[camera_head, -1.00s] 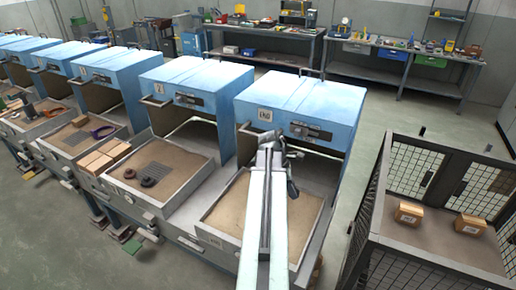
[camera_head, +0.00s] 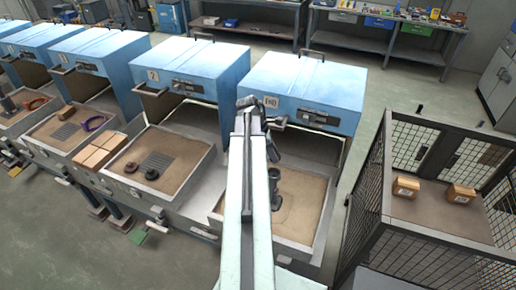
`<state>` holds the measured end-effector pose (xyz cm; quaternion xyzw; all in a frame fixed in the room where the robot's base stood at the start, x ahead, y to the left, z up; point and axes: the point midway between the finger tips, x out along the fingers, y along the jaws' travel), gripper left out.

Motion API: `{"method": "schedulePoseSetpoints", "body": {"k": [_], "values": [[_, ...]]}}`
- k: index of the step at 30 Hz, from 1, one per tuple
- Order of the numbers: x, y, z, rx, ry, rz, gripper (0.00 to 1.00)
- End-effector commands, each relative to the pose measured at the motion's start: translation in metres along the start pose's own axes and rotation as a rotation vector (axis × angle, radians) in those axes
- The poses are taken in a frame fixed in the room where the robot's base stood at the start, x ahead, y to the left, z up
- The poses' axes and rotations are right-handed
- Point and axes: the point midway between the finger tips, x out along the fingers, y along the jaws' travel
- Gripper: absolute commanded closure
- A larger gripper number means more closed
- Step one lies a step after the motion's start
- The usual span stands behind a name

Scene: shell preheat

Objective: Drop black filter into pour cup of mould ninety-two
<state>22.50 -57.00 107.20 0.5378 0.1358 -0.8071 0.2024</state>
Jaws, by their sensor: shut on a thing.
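My gripper (camera_head: 274,180) hangs below the end of my arm, over the sand tray (camera_head: 310,240) of the rightmost blue furnace. It is small, dark and partly hidden by my arm. It is shut on a dark thing, which I take to be the black filter, but its shape is not clear. A dark round patch shows on the sand just below; I cannot tell whether it is a pour cup. The number plate (camera_head: 271,102) on this furnace is too small to read surely. Two dark round pieces (camera_head: 130,168) lie in the tray to the left.
Blue furnaces (camera_head: 190,70) with sand trays stand in a row to the left. A mesh cage (camera_head: 410,235) with two cardboard boxes (camera_head: 405,187) stands at the right. Workbenches line the back wall. Floor between furnaces and cage is clear.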

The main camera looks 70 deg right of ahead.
Motion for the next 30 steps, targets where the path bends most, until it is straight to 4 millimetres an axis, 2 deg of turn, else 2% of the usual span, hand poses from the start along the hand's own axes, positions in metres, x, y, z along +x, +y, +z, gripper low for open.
{"method": "schedulePoseSetpoints", "body": {"k": [11,30], "values": [[0.006,0.001,-0.006,-0.005,0.0,0.002,1.0],[0.059,0.001,-0.03,-0.009,0.0,0.004,1.0]]}}
